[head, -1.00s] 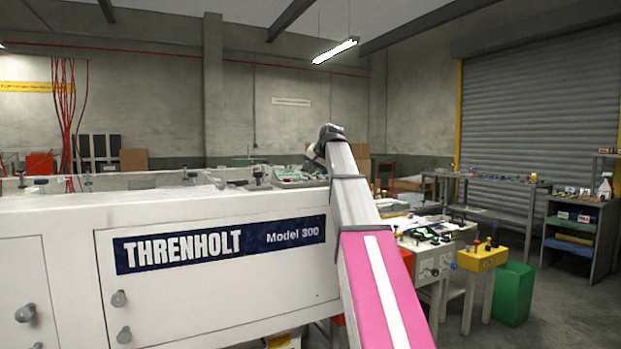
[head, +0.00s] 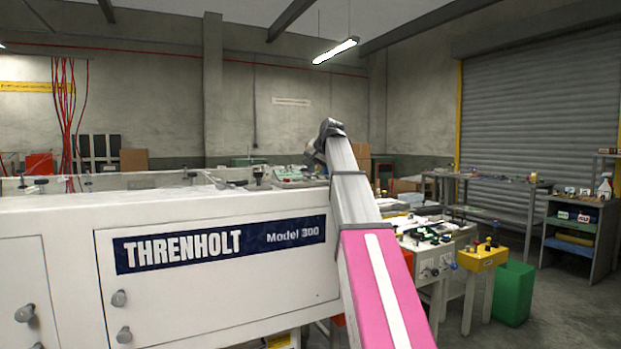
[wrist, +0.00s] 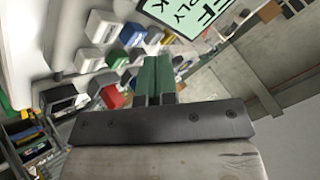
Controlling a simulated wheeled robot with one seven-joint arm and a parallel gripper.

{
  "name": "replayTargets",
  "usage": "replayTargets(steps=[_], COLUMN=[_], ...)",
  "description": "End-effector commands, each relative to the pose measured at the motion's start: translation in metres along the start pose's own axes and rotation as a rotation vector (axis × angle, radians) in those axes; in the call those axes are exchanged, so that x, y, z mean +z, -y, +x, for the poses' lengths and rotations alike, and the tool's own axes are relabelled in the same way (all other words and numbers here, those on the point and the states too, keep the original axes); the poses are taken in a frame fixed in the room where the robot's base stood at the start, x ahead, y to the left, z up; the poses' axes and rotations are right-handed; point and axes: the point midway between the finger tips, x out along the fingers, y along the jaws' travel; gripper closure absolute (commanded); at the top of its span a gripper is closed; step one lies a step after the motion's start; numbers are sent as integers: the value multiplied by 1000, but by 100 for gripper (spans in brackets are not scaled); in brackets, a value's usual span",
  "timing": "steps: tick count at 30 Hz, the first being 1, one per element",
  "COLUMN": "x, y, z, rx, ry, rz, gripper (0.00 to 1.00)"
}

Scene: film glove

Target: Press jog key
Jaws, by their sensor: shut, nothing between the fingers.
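In the wrist view, my gripper (wrist: 155,78) has its two green fingers side by side, shut and empty. They point towards a pale panel with several block-like keys. No key shows a readable jog label, so I cannot tell which is the jog key. I also cannot tell whether the fingertips touch a key. In the head view, the gripper is hidden beyond the end of my arm.
The white Threnholt machine (head: 200,298) fills the left front of the head view. A yellow box on legs (head: 483,259) and a green bin (head: 513,293) stand at right. Open floor lies beyond.

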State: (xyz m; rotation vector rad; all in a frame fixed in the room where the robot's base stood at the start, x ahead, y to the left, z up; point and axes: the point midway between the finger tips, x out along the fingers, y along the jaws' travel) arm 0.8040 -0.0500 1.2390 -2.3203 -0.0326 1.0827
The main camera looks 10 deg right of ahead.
Motion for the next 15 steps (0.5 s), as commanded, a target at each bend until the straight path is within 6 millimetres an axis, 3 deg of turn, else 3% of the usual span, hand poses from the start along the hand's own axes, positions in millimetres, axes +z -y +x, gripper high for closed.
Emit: replayTargets(steps=[15], x=[-9], y=[8], z=[-10], rx=[0], ry=[0], rz=[0], gripper=[100])
